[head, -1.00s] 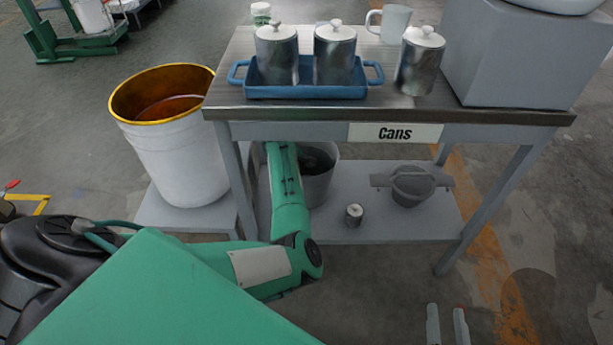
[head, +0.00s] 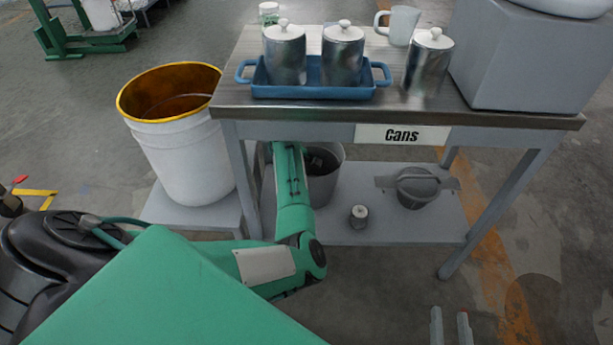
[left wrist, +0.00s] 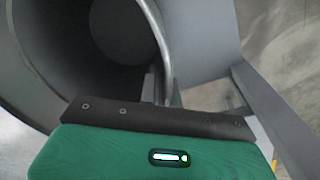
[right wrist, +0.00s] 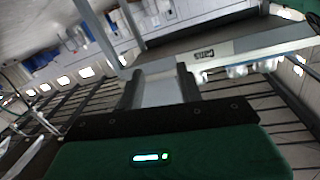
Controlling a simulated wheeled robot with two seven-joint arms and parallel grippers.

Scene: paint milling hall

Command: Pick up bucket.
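The grey bucket (head: 325,180) stands on the lower shelf under the table, its upper part partly covered by the table edge and my left arm. In the left wrist view its open mouth and dark inside (left wrist: 65,55) fill the upper left. My left gripper (left wrist: 162,88) is at the bucket's rim, one finger inside the wall; its fingers appear close together on the rim. My right gripper (head: 451,328) is open and empty, low in front of the table. Its two parted fingers also show in the right wrist view (right wrist: 161,90).
The lower shelf (head: 400,228) also holds a small lidded can (head: 359,217) and a grey strainer-like vessel (head: 416,188). The tabletop above carries a blue tray (head: 315,92) with two canisters. A large white barrel (head: 185,150) stands left. Table legs flank the shelf.

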